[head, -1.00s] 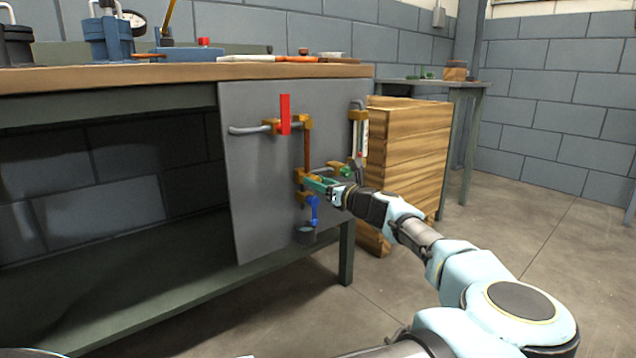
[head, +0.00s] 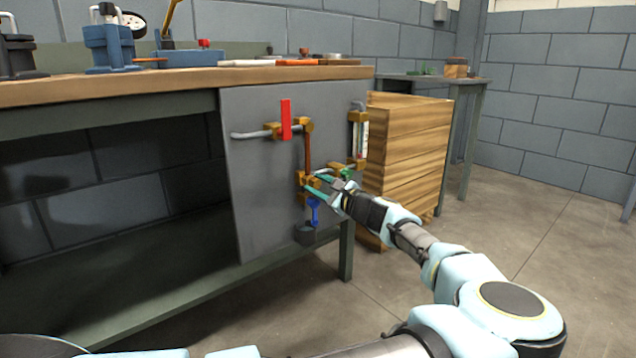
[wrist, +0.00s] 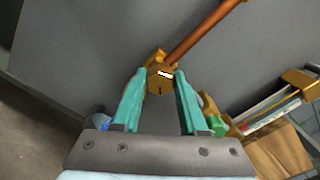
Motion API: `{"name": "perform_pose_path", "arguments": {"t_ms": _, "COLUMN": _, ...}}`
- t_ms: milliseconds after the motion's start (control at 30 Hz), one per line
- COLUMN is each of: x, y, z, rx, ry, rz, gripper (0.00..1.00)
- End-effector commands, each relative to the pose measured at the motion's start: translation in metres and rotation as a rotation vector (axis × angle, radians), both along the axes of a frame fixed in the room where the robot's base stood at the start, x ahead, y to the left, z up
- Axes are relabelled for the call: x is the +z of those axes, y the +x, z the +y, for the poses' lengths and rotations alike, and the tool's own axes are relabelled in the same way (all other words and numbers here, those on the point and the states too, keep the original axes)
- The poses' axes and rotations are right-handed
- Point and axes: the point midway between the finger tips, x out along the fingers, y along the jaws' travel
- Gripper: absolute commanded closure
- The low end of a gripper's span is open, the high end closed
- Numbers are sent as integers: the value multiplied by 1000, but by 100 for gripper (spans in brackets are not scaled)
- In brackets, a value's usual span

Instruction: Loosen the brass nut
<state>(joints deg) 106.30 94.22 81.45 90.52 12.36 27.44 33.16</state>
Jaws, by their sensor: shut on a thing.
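The brass nut (wrist: 160,82) sits at the lower end of a copper pipe (wrist: 208,30) in front of the grey panel. It has a white mark and a small dark slot on its face. My gripper (wrist: 160,75) has its two teal fingers on either side of the nut, shut on it. In the head view my gripper (head: 315,183) reaches the brass fitting from the lower right, one finger above the other. The fingers partly hide the nut there, and its exact turn cannot be told.
A red lever (head: 286,119) is higher on the panel (head: 262,180). A blue lever (head: 314,213) hangs just below my gripper, above a dark cup (head: 304,235). A green handle (head: 347,173) and a sight glass (head: 362,138) are close right. Wooden crates (head: 410,150) stand beside the panel.

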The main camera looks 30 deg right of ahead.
Motion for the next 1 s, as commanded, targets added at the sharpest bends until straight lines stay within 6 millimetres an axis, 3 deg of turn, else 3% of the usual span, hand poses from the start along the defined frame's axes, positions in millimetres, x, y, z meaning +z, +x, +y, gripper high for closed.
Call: {"name": "perform_pose_path", "arguments": {"t_ms": 1000, "x": -5, "y": -1, "z": 0, "rx": -2, "ry": -947, "rz": -184, "gripper": 100}}
